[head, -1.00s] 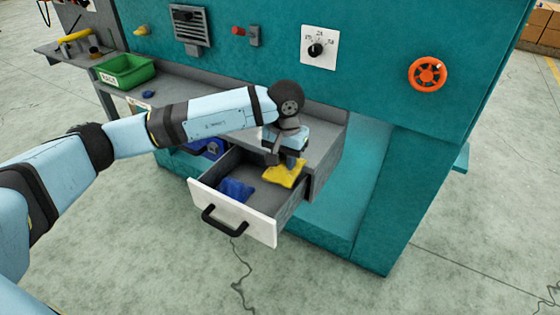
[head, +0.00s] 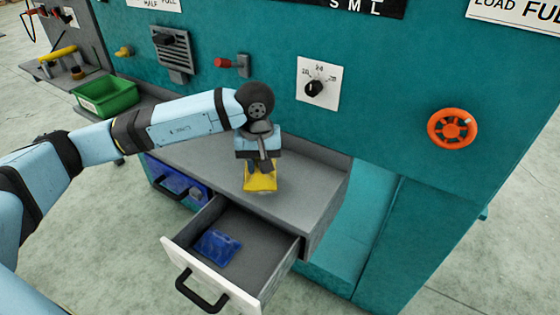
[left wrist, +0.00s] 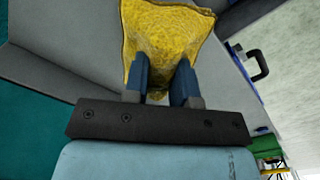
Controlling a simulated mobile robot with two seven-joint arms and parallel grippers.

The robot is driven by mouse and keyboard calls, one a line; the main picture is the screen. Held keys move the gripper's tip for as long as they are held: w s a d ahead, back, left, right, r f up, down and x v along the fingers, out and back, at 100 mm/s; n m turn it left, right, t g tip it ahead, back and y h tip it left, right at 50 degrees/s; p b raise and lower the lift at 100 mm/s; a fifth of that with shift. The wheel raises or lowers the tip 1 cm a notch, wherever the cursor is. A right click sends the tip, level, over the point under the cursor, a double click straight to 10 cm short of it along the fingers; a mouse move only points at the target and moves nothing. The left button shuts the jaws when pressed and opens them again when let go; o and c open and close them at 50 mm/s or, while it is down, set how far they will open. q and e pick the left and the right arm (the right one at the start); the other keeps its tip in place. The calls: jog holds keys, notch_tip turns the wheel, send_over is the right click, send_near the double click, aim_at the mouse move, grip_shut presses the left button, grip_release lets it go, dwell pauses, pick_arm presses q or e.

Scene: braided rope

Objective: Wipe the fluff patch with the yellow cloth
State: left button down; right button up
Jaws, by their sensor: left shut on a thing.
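The yellow cloth (head: 261,181) is in my left gripper (head: 260,165), over the front part of the grey worktop (head: 305,190). In the left wrist view the cloth (left wrist: 168,35) spreads out beyond the two blue fingers of my left gripper (left wrist: 162,78), which are shut on its near end. I cannot tell whether the cloth touches the worktop. I cannot make out the fluff patch in either view; the cloth and gripper hide part of the worktop. My right gripper is not in view.
An open drawer (head: 262,247) with a blue item (head: 218,245) inside juts out below the worktop. A blue drawer or bin (head: 178,180) is left of it. A green tray (head: 106,95) stands at the back left. The teal panel (head: 385,110) rises behind the worktop.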

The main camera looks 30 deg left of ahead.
aim_at(249, 175)
pick_arm(q)
jog(key=shift+s+a+r+n, duration=0.4)
jog(key=shift+s+a+n, duration=0.1)
jog(key=shift+s, duration=0.2)
jog(key=shift+s+a+r+n, duration=0.15)
jog(key=shift+s+a+n, duration=0.2)
jog(key=shift+n, duration=0.25)
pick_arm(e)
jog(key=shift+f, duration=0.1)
pick_arm(q)
jog(key=shift+f+b, duration=0.5)
jog(key=shift+b, duration=0.15)
notch_tip(249, 175, down, 2)
jog(key=shift+f+b, duration=0.2)
jog(key=shift+b, duration=0.85)
jog(key=shift+f+b, duration=0.55)
jog(key=shift+f, duration=0.1)
jog(key=shift+r, duration=0.25)
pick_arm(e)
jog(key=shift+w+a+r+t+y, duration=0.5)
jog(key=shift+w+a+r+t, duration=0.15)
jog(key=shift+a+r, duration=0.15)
